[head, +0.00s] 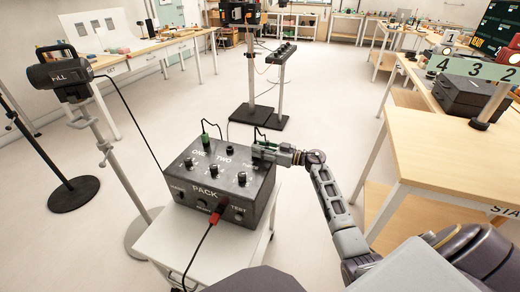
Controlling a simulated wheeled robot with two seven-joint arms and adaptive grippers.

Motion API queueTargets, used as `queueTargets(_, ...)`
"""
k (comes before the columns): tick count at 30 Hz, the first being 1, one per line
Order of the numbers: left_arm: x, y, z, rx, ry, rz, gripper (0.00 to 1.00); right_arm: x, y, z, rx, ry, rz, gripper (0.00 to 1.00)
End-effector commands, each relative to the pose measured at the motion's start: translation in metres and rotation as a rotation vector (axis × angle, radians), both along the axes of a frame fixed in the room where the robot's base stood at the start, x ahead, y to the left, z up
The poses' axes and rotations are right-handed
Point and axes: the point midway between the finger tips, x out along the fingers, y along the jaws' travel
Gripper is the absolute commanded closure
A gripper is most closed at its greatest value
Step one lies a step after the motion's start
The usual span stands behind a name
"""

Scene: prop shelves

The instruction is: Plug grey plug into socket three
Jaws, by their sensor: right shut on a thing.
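The black pack box (205,192) stands on a small white cart. Its sloped top has labels ONE and TWO, several black knobs and sockets. The label at socket three is mostly covered by my right gripper (262,152), which reaches in from the right, low over the far right corner of the top. It is shut on the grey plug, which is largely hidden between the fingers. A black cable loops up beside the fingertips. Whether the plug is seated in the socket cannot be told. My left gripper is out of view.
A green plug (206,140) stands at the box's back left, by ONE. A red plug (215,214) is at the front face, its cable hanging down. A lamp marked FILL (60,75) stands left. A wooden table (450,150) is at the right.

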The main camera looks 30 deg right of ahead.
Motion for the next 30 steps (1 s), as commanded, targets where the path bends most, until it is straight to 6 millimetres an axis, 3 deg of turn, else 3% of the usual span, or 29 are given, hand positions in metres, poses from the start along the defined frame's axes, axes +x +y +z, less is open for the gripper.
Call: queueTargets(30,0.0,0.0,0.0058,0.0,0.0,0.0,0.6,-0.0001,-0.0001,-0.0031,-0.001,0.001,0.0,0.98)
